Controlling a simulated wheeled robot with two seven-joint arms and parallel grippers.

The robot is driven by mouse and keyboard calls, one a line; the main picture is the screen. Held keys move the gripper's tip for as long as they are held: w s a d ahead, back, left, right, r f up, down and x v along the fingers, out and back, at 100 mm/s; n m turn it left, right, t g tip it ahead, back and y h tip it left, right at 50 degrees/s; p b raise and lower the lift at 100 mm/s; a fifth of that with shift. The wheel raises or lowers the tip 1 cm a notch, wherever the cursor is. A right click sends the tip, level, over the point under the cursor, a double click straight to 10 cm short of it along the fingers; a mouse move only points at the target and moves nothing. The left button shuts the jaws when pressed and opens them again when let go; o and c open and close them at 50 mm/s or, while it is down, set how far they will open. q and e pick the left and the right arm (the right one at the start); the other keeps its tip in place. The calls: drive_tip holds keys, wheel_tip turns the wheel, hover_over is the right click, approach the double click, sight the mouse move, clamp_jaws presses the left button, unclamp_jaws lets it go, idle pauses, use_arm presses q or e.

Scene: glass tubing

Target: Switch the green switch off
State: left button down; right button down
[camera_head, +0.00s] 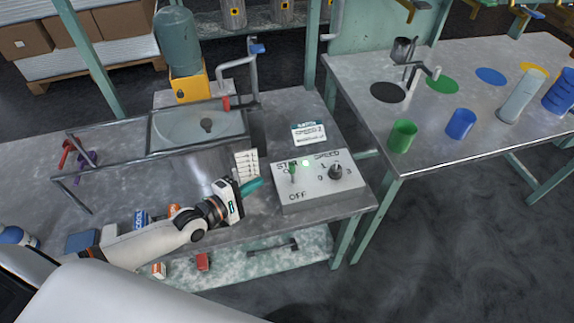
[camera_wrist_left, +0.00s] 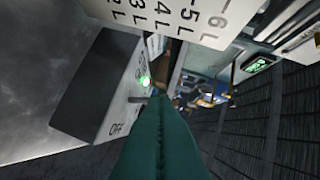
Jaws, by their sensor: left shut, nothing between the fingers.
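The green switch (camera_head: 292,172) is a small lever on the grey control box (camera_head: 318,195), which stands near the front right of the metal bench. The lever sits by the word START, above the word OFF, and a green lamp (camera_head: 306,163) glows beside it. My left gripper (camera_head: 251,187) is shut and empty, a little left of the box and apart from the switch. In the left wrist view, its teal fingers (camera_wrist_left: 160,140) fill the lower middle; the lit lamp (camera_wrist_left: 145,80) and the OFF label show just left. The lever is hard to make out there. My right gripper is not in view.
A black speed knob (camera_head: 335,172) is on the box's right side. A white marked scale (camera_head: 247,163) stands just behind my left gripper. A water basin (camera_head: 200,128) lies behind. A second table (camera_head: 440,140) with coloured cups is at the right.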

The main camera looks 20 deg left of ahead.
sight(290, 169)
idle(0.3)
use_arm(q)
drive_tip(key=x, duration=1)
drive_tip(key=shift+s+d+r+m+t+b, duration=0.1)
drive_tip(key=shift+s+d+m+t+b, duration=0.05)
drive_tip(key=shift+s+m+t+b, duration=0.35)
idle(0.5)
drive_tip(key=m+t+b, duration=0.1)
drive_tip(key=m+b, duration=0.1)
drive_tip(key=s+d+m+t+h+b, duration=0.1)
drive_tip(key=m, duration=0.1)
drive_tip(key=shift+s+r+b, duration=0.1)
drive_tip(key=shift+s+b, duration=0.1)
drive_tip(key=shift+b, duration=0.2)
drive_tip(key=shift+r, duration=0.15)
